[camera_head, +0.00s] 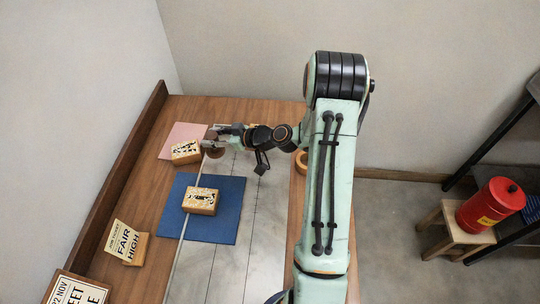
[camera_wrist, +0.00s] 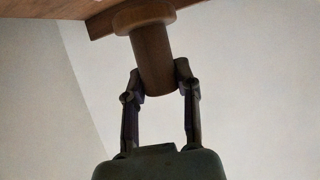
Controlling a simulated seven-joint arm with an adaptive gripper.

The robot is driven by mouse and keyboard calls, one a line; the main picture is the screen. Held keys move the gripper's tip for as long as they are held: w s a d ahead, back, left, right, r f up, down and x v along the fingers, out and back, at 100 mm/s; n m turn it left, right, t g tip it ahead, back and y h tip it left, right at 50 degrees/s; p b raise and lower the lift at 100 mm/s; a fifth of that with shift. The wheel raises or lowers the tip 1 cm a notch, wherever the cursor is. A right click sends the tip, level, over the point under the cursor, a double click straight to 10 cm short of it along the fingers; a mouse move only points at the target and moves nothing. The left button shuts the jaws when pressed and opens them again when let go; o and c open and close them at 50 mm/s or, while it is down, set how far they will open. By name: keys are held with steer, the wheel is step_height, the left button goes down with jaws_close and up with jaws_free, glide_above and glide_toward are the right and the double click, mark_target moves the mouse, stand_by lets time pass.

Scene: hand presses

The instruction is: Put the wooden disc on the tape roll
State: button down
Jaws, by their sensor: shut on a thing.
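My gripper (camera_head: 214,138) is over the far left part of the table. In the wrist view, my gripper (camera_wrist: 158,76) is shut on the stem of a brown wooden piece with a wider round end (camera_wrist: 143,16), likely the wooden disc. Its round end points away from my palm, towards the wood-coloured surface at the top. In the head view, the brown piece (camera_head: 214,152) shows small under my gripper. An orange-brown ring (camera_head: 302,161), likely the tape roll, lies to the right at the table's right part, partly hidden by my arm.
Lettered wooden blocks sit on a pink sheet (camera_head: 178,136) and a blue mat (camera_head: 226,226). A thin rod (camera_head: 185,220) runs along the table. A red can (camera_head: 490,205) stands on a stool off the table.

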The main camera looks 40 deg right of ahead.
steer(key=s+d+m+t+h, duration=0.1)
steer(key=s+d+m+h, duration=0.4)
steer(key=d, duration=0.6)
steer(key=s+d+m+t+h, duration=0.1)
steer(key=s+d+m+h, duration=0.15)
steer(key=s+d, duration=0.6)
steer(key=shift+n, duration=0.35)
steer(key=f, duration=0.3)
steer(key=d+f, duration=0.1)
steer(key=f, duration=0.1)
steer(key=d+f, duration=0.1)
steer(key=f, duration=0.2)
steer(key=shift+w+d+f, duration=0.15)
steer(key=shift+w+f, duration=0.15)
steer(key=shift+w, duration=0.1)
steer(key=shift+f, duration=0.1)
steer(key=c, duration=0.8)
jaws_free()
